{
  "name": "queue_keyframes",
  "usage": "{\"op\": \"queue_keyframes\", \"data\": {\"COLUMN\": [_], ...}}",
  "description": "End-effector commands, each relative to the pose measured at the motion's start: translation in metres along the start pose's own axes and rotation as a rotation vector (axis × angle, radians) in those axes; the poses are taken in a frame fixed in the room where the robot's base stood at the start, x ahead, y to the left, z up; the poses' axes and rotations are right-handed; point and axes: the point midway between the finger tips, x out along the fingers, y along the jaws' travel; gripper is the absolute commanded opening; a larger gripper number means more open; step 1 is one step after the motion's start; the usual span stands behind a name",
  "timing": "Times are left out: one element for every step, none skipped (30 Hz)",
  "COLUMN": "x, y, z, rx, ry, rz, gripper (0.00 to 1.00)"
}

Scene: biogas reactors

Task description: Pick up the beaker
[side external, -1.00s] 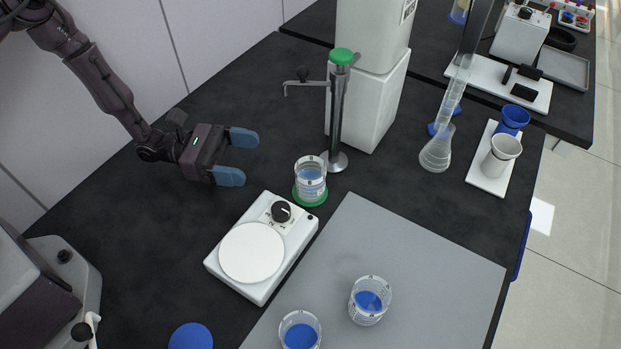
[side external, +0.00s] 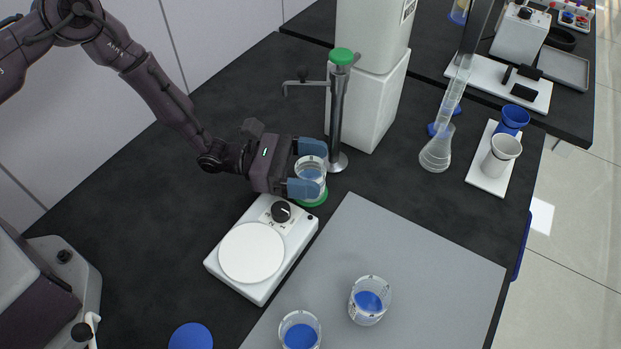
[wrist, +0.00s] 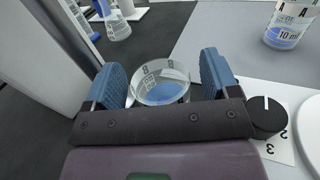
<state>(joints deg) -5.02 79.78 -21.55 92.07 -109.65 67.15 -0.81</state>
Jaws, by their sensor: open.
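A clear glass beaker (side external: 311,171) with pale blue liquid stands upright on a round green pad (side external: 314,200) at the foot of a metal stand. My gripper (side external: 306,168) is open, with its blue fingers on either side of this beaker. In the wrist view the beaker (wrist: 162,84) sits between the two blue fingers, with a small gap visible at each side. Two more beakers with blue liquid, one (side external: 369,300) further right and one (side external: 299,331) near the bottom edge, stand on the grey mat (side external: 420,245).
A white hotplate stirrer (side external: 252,252) with a black knob lies just in front of my gripper. The metal stand (side external: 338,120) with a green top rises close behind the beaker, beside a white box (side external: 368,100). A flask (side external: 437,150) stands further right.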

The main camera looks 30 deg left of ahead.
Motion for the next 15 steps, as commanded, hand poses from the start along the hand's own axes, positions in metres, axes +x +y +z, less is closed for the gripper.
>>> {"op": "queue_keyframes", "data": {"x": [0.001,0.001,0.0008,0.0007,0.0007,0.0006,0.0005,0.0005,0.0005,0.0004,0.0004,0.0003,0.0003,0.0003,0.0004], "y": [0.0001,0.0001,0.0001,0.0002,0.0001,0.0001,0.0001,0.0001,0.0001,0.0001,0.0,0.0001,0.0001,0.0,0.0001], "z": [-0.0002,-0.0002,-0.0002,-0.0002,-0.0002,-0.0002,-0.0002,-0.0002,-0.0002,-0.0002,-0.0002,-0.0002,-0.0002,-0.0002,0.0001], "rx": [0.0,0.0,0.0,0.0,0.0,0.0,0.0,0.0,0.0,0.0,0.0,0.0,0.0,0.0,0.0], "ry": [0.0,0.0,0.001,0.001,0.001,0.001,0.001,0.001,0.001,0.001,0.001,0.001,0.001,0.001,0.0], "rz": [0.0,0.001,0.001,0.001,0.001,0.0,0.0,0.0,0.0,0.0,0.0,0.0,0.0,0.0,0.0], "gripper": [0.81,0.81,0.81,0.81,0.81,0.81,0.74,0.67,0.58,0.51,0.44,0.35,0.28,0.25,0.21]}}
